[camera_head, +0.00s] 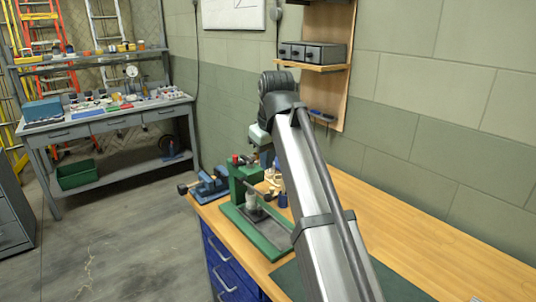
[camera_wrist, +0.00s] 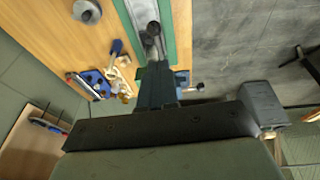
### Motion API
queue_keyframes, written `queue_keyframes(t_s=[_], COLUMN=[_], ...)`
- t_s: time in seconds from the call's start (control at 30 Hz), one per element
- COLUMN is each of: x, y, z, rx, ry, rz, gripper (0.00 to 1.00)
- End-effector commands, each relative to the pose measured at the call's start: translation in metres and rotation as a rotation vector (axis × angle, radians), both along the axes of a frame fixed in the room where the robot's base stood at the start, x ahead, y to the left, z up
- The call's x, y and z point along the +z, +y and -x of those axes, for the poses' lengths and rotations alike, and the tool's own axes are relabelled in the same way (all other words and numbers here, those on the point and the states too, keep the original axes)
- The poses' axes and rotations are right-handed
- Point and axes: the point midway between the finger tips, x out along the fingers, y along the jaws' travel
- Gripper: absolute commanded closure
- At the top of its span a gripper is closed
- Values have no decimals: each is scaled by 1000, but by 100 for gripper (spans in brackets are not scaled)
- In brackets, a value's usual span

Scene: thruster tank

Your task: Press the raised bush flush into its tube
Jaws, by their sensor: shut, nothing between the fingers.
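A green fixture (camera_head: 266,236) with a raised rim and a grey plate stands at the left end of the wooden bench. A grey metal cylinder (camera_head: 253,203) stands upright on it, probably the tube with its bush; how far the bush stands up cannot be made out. In the wrist view the grey cylinder (camera_wrist: 153,30) shows just beyond the fingertips, over the plate. My gripper (camera_wrist: 156,68) is shut and empty, pointing down above the fixture; whether it touches the cylinder cannot be told. In the head view my gripper (camera_head: 267,161) is partly hidden by my arm.
A green upright (camera_head: 239,184) rises at the fixture's back left. A blue vise-like tool (camera_head: 209,186) sits behind it. Small blue-handled and tan items (camera_head: 272,180) lie close to the right. The bench (camera_head: 430,232) is largely clear at right. A shelf with drawers (camera_head: 312,53) hangs above.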

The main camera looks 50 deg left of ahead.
Motion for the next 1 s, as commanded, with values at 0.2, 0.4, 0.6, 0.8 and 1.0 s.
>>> queue_keyframes(t_s=[0.2,0.4,0.6,0.8,1.0], x=[-39,-69,-88,-94,-94], y=[10,13,12,12,12], z=[-2,-6,-10,-11,-11], rx=[0,-1,-1,-1,-1], ry=[1,0,1,0,0], rz=[1,0,-1,-2,-2], gripper=[100,100,100,100,100])
